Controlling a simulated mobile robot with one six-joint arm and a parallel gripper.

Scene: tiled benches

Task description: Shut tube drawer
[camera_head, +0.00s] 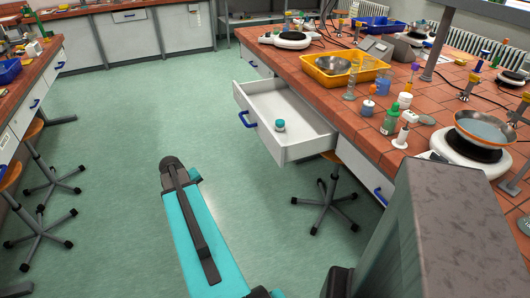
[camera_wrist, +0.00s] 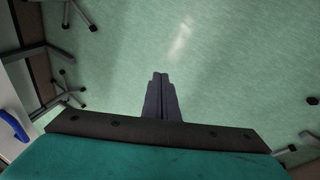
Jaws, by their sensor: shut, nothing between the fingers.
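The open drawer (camera_head: 303,139) is white with a blue handle (camera_head: 247,119) on its front panel. It stands pulled out from the tiled bench, in the middle of the head view. A small teal-capped container (camera_head: 280,125) stands inside it. My gripper shows in the wrist view (camera_wrist: 160,78), shut and empty, with its two dark fingers together over bare floor. In the head view my teal arm part lies left of and nearer than the drawer, apart from it. The fingertips are not clearly seen there. A blue handle (camera_wrist: 14,126) on a white front shows at the wrist view's left edge.
The tiled bench (camera_head: 300,75) holds a yellow tray (camera_head: 345,72), bottles and a hotplate (camera_head: 470,150). A stool (camera_head: 330,195) stands under the bench beside the drawer. Another bench and stools are at the left. The green floor (camera_head: 150,110) between is clear.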

